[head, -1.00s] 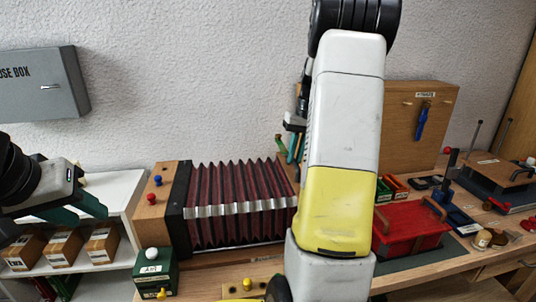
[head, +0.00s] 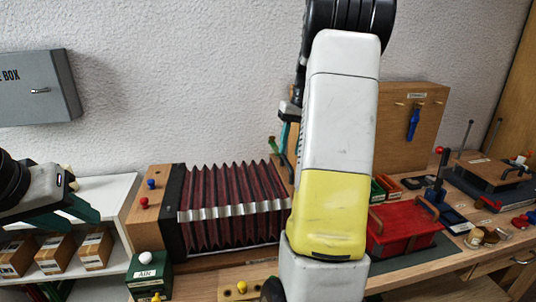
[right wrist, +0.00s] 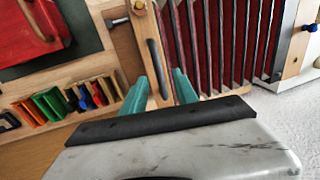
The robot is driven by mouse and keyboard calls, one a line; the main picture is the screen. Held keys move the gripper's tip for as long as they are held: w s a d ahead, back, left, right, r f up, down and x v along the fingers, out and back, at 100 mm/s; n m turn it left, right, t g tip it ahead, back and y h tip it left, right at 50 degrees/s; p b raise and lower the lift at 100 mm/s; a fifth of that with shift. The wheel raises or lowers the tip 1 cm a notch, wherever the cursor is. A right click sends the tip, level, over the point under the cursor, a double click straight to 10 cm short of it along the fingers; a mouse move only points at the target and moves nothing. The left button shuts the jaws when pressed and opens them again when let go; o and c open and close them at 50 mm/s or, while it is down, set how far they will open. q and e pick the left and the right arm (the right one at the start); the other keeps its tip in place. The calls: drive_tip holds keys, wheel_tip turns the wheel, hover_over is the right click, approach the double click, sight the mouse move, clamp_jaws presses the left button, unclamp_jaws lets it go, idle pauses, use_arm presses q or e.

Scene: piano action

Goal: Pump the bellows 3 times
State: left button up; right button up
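The bellows (head: 235,200) lies on the bench in the head view, with dark red pleats spread apart and a pale band across them. Its wooden left end (head: 140,220) carries a red and a blue knob. My right arm hides its right end. In the right wrist view, a dark handle (right wrist: 155,68) stands on a wooden board beside the pleats (right wrist: 225,40). My right gripper (right wrist: 161,85) has its teal fingers apart, one on each side of the handle's lower part; contact cannot be told. My left gripper (head: 68,213) is open and empty, left of the bellows.
A green box labelled AIR (head: 150,275) with a white knob stands in front of the bellows. A red box (head: 405,228) and small trays lie to the right. A white shelf (head: 105,195) with cartons is at left. A grey wall box (head: 40,88) hangs above.

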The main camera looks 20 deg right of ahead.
drive_tip(key=r, duration=0.4)
drive_tip(key=shift+d+r, duration=0.1)
drive_tip(key=shift+d, duration=0.3)
drive_tip(key=shift+s, duration=0.1)
